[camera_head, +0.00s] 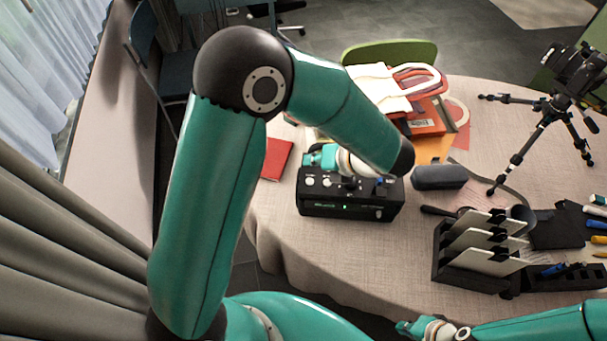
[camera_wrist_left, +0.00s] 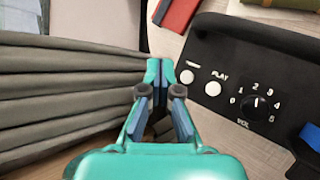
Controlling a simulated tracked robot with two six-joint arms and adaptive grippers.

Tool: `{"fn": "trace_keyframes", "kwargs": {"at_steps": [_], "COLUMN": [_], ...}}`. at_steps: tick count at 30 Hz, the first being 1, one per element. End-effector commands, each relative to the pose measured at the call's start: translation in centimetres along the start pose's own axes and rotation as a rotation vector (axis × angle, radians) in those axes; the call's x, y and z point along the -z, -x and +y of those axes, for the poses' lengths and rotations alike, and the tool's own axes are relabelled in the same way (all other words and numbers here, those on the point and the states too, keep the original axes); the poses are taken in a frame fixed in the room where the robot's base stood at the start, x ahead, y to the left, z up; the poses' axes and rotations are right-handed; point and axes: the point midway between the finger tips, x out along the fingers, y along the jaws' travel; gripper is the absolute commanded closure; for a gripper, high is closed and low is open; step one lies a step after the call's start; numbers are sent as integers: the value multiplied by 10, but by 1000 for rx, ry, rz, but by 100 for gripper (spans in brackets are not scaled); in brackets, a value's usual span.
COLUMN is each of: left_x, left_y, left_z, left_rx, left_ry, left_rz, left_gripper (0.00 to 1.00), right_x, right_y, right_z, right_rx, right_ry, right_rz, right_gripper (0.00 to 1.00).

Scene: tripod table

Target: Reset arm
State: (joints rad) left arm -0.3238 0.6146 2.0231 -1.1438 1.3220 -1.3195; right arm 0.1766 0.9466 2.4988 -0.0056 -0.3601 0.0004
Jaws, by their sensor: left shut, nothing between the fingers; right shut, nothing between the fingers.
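My left arm reaches up from the lower left and bends down over the table. Its gripper (camera_head: 318,157) is partly hidden behind the forearm and shows just above the back left of a black box (camera_head: 350,208). In the left wrist view its fingers (camera_wrist_left: 160,72) are shut with nothing between them. The box, with white buttons and a volume knob (camera_wrist_left: 257,106), is beside them on the right. My right arm lies low at the bottom right. Its gripper (camera_head: 406,327) is shut and empty, partly cut off by the bottom edge, in front of the table.
A red book (camera_head: 277,158) lies left of the box. A dark case (camera_head: 438,177), a black rack with white plates (camera_head: 468,270) and a tripod (camera_head: 545,120) stand to the right on the table (camera_head: 290,248). Grey curtains (camera_head: 60,240) hang at the left.

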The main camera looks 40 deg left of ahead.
Motion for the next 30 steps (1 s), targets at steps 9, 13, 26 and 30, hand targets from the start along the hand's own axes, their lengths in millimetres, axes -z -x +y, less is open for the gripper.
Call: {"fn": "trace_keyframes", "kwargs": {"at_steps": [9,13,26,30], "left_x": [0,2,169,232], "left_y": [0,-1,-32,-18], "left_z": [0,0,-36,-55], "left_rx": [0,2,29,-126], "left_ry": [0,4,561,1050], "left_rz": [0,8,695,1048], "left_gripper": [100,100,100,100], "right_x": [0,0,0,0], "right_y": [0,0,18,27], "right_z": [0,0,-6,-10], "right_rx": [0,0,0,0], "right_ry": [0,0,0,0], "right_rz": [0,0,0,0], "right_gripper": [100,100,100,100]}}
